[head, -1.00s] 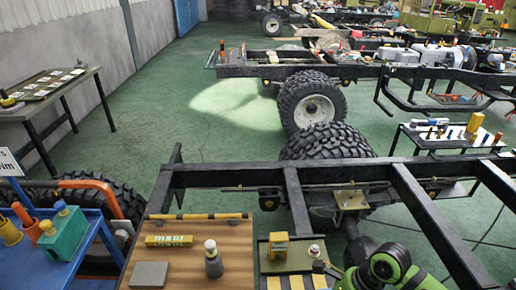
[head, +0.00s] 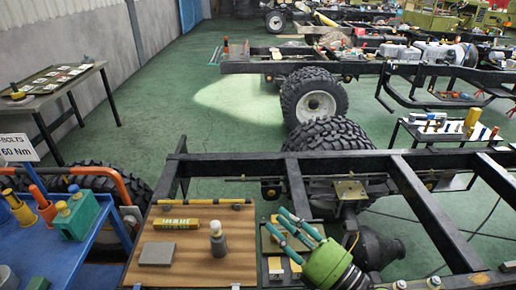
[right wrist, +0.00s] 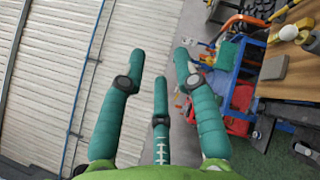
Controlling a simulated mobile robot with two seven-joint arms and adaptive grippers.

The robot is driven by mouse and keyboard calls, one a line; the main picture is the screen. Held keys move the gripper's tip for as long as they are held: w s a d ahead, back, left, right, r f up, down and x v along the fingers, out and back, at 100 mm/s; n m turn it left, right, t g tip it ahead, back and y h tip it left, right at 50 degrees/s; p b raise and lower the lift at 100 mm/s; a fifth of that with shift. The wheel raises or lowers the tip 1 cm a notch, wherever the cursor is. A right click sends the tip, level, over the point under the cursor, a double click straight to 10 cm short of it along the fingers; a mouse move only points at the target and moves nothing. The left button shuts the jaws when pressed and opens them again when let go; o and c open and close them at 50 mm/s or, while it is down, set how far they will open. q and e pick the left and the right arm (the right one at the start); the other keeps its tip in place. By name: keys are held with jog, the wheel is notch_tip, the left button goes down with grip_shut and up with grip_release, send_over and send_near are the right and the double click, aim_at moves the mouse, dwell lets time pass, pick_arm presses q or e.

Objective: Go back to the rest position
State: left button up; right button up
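My right gripper (head: 301,228) is green with teal fingers. In the head view it is at the lower middle, just right of the wooden board, over the chassis frame (head: 235,157). Its fingers point up and left. In the right wrist view the gripper (right wrist: 160,85) has its three fingers spread apart, with nothing between them. My left gripper is not in the head view.
A blue cart (head: 50,262) stands at left with a green box (head: 76,218). A dark table (head: 55,92) is farther back. Green floor (head: 170,125) is clear.

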jog(key=w+d+f+m+t+h, duration=0.1)
jog(key=d+f+m+t+h, duration=0.1)
jog(key=d+m+h, duration=0.65)
jog(key=w+d+f+m+t+h, duration=0.2)
jog(key=d+m+h, duration=0.25)
jog(key=m, duration=0.65)
jog(key=s+d+f+m+g+h, duration=0.4)
jog(key=f+m, duration=0.3)
jog(key=f, duration=0.1)
jog(key=s+a+f+m+g+y, duration=0.2)
jog(key=s+f+m+g, duration=0.7)
jog(key=s, duration=0.8)
jog(key=s+f+n+g, duration=0.1)
jog(key=s+f+g, duration=0.1)
jog(key=f, duration=1.2)
jog(key=s+f+n+g, duration=0.1)
jog(key=s+f, duration=0.1)
jog(key=f, duration=1.1)
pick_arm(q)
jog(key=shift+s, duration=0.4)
pick_arm(e)
jog(key=s+d+f+g, duration=0.1)
jog(key=s+d+f, duration=0.1)
jog(key=s+f, duration=1.1)
jog(key=shift+s, duration=0.9)
